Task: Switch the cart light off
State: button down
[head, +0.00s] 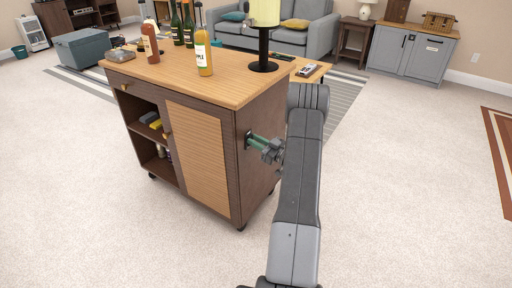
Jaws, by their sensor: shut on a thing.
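The wooden bar cart (238,130) stands in the middle of the head view, with a light wood top. A lamp with a round black base (263,66) and a pale yellow shade (264,12) stands at the back right of its top. The shade is cut off by the top edge, and it looks bright. My gripper (267,149) is at the cart's right side panel, well below the top and away from the lamp. It is shut on a green bar (255,139) that sticks out from that panel. No lamp switch can be made out.
Several bottles, such as an orange one (203,53), and a grey dish (121,55) stand on the cart top. A grey sofa (282,35), a low table and a grey cabinet (411,52) are behind. Carpet is clear at left and right.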

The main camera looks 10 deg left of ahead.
jog(key=shift+f+y+b, duration=0.35)
jog(key=shift+y+b, duration=0.35)
jog(key=shift+b, duration=0.5)
jog(key=shift+r+t, duration=0.15)
jog(key=shift+t, duration=0.15)
jog(key=c, duration=1.2)
grip_release()
jog(key=shift+c, duration=0.2)
jog(key=p+v, duration=0.1)
jog(key=v, duration=1.3)
jog(key=shift+w+a, duration=0.1)
jog(key=shift+a, duration=0.05)
